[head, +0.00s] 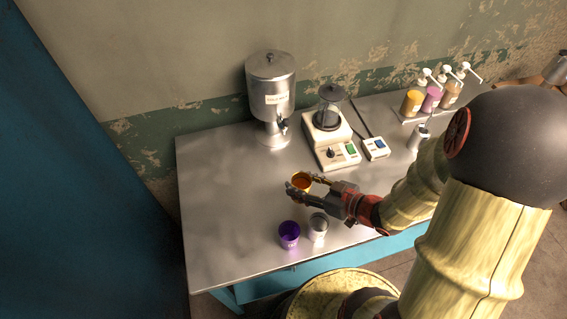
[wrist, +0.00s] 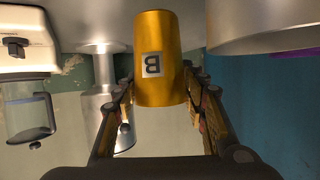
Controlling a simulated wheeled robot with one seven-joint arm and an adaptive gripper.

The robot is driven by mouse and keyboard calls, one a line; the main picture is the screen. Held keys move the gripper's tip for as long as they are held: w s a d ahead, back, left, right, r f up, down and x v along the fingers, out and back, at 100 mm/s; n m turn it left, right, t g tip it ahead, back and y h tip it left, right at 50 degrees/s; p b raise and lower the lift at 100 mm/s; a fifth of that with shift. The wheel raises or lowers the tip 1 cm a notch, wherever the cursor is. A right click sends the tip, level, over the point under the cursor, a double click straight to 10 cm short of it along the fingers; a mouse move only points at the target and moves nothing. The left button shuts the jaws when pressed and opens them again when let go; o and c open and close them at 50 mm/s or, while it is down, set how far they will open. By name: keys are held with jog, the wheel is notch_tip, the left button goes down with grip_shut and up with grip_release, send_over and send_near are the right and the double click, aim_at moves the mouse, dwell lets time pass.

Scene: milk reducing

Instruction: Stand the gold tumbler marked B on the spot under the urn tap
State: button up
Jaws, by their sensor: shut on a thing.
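The gold tumbler marked B (head: 301,182) is held between the fingers of my gripper (head: 303,186). In the wrist view the gold tumbler (wrist: 160,85) shows its B label upside down, with a finger on either side. My gripper is shut on it, over the front middle of the steel table. The metal urn (head: 271,90) stands at the back of the table, and its tap (head: 283,126) faces the front. The round foot of the urn is below the tap, behind and left of the tumbler. Whether the tumbler clears the tabletop is hard to tell.
A purple tumbler (head: 289,234) and a silver tumbler (head: 318,227) stand near the front edge, close to my gripper. A hotplate device with a glass vessel (head: 331,130) stands right of the urn. Pump bottles (head: 432,97) are at the back right. The table's left side (head: 220,205) is clear.

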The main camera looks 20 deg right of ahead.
jog(key=shift+w+f+b, duration=0.6)
jog(key=shift+w+b, duration=0.55)
jog(key=shift+w, duration=1.85)
jog(key=shift+w+f+b, duration=0.55)
jog(key=shift+w+b, duration=0.55)
jog(key=shift+w, duration=1.85)
jog(key=shift+w+f+b, duration=0.6)
jog(key=shift+w+b, duration=0.55)
jog(key=shift+w, duration=1.85)
jog(key=shift+f, duration=0.2)
jog(key=o, duration=1.2)
jog(key=shift+r, duration=0.1)
